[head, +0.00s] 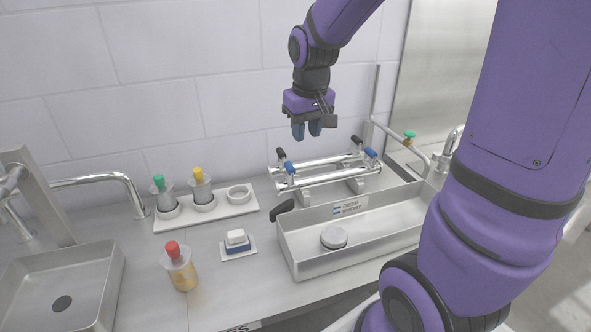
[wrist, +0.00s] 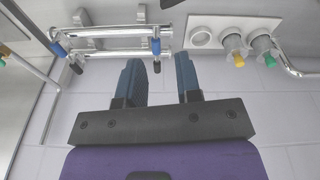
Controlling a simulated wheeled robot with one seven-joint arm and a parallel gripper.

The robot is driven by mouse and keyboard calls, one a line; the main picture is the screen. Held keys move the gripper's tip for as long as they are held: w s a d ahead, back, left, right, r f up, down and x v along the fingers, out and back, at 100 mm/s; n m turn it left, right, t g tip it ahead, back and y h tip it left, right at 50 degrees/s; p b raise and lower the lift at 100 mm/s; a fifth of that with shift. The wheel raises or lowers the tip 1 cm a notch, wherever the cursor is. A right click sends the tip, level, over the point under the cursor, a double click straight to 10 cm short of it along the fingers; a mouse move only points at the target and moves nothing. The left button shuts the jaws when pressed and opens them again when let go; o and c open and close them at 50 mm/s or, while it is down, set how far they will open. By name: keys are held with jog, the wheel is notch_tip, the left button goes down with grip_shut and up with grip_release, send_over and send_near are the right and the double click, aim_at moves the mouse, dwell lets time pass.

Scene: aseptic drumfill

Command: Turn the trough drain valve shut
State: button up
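The metal trough (head: 300,262) sits on the counter at right of centre, with a small label on its back wall. A black lever handle (head: 283,208), which looks like the drain valve's, sticks out at its back left corner. It points up and to the right; the valve body under it is not clear. My gripper (head: 307,131) hangs in the air near the wall, above and behind the lever and apart from it. In the wrist view my gripper (wrist: 158,80) has its two blue fingers spread, with nothing between them. I cannot make out the lever surely in the wrist view.
Two steel pipes (head: 325,179) with black and blue handles stand behind the trough. A round white piece (head: 333,237) lies in it. A white rack (head: 232,211) holds bottles at left. A red-capped bottle (head: 180,268) and a small block (head: 237,240) stand in front.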

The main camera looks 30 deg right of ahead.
jog(key=w+f+n+g+h, duration=0.15)
jog(key=w+f+n, duration=0.25)
jog(key=f+n, duration=0.6)
jog(key=n+y, duration=0.2)
jog(key=n, duration=0.9)
send_over(288, 202)
notch_tip(288, 202, down, 7)
notch_tip(288, 202, down, 10)
jog(key=shift+f, duration=0.15)
